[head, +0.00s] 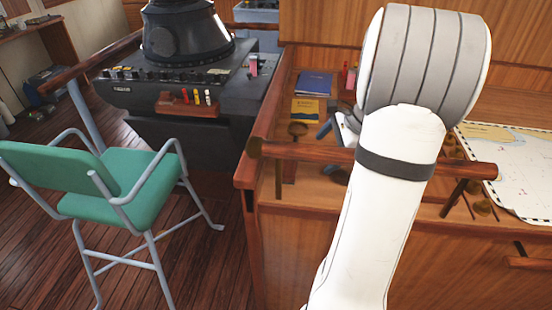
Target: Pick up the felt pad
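I cannot make out the felt pad for certain; my arm covers much of the wooden chart desk (300,225). A small blue piece (324,131) shows on the desk left of my arm, too small to identify. My gripper (346,129) is mostly hidden behind my white arm. Only a pale and dark bit of it seems to show at the arm's left edge, over the desk, so its fingers and anything in them cannot be seen.
A blue book (313,83), a yellow booklet (305,109) and a brown round object (297,129) lie on the desk. A wooden rail (300,153) runs along its front. A chart (515,170) lies at right. A green chair (130,185) and black console (185,75) stand left.

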